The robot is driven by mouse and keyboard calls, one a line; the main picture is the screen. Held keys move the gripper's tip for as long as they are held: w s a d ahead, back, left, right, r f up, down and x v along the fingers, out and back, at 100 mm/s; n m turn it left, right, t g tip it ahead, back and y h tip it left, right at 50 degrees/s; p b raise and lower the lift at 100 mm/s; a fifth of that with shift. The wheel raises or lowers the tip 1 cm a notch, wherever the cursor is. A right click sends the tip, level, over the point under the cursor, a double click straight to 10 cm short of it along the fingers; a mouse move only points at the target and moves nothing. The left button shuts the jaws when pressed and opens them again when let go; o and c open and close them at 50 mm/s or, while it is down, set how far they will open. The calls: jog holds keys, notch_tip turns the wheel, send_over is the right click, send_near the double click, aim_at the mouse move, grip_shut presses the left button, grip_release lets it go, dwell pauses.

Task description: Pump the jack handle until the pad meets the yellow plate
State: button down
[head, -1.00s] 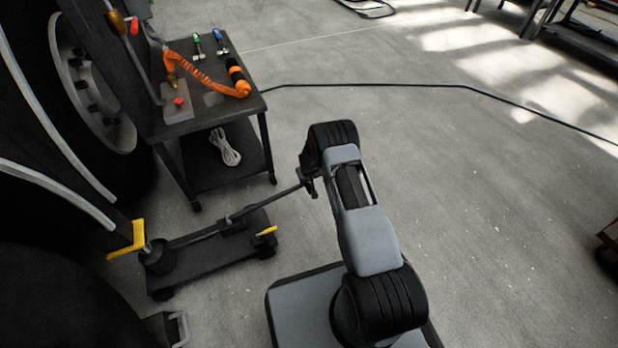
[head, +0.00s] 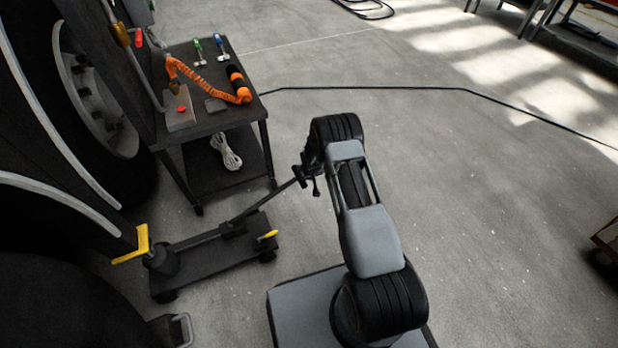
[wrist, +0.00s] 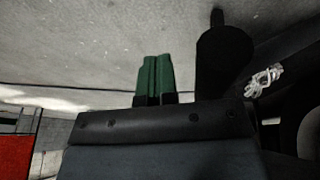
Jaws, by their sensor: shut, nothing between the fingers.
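The dark trolley jack (head: 215,260) stands low on the floor at the left, with a yellow lever at its right end. Its handle (head: 266,202) slants up to the right toward my gripper (head: 316,188). The yellow plate (head: 134,246) is over the jack's left end, near the dark round pad (head: 160,259). I cannot tell whether pad and plate touch. In the wrist view my gripper's green fingers (wrist: 154,78) are shut together and empty. The dark handle grip (wrist: 222,62) is just right of them, outside the fingers, with a gap between.
A dark cart (head: 214,122) behind the jack holds an orange coiled hose (head: 205,82) and small tools, with white cord (head: 226,150) on its lower shelf. A large wheel (head: 95,95) stands at the left.

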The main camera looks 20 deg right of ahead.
jog(key=s+d+r+p, duration=0.2)
jog(key=d+r+p, duration=0.1)
jog(key=r, duration=0.5)
jog(key=shift+s, duration=0.15)
dwell(0.9)
